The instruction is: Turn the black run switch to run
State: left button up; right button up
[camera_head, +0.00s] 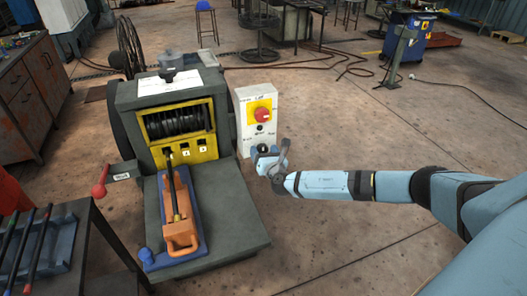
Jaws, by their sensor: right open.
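The white control box (243,140) stands upright to the right of the capstan drum machine. My right gripper (266,152) is open just in front of the lower part of the box, below the black switch. It hides part of the box's lower face, and I cannot tell if it touches the box. My left gripper is not in view.
The grey machine (240,225) has a drum (180,121) behind a yellow frame, and an orange block (181,225) on a blue base in front. A red-handled lever (101,183) sticks out left. A tool tray (40,255) is lower left. The floor at right is mostly clear.

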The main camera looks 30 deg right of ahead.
jog(key=shift+w, duration=0.2)
jog(key=c, duration=0.9)
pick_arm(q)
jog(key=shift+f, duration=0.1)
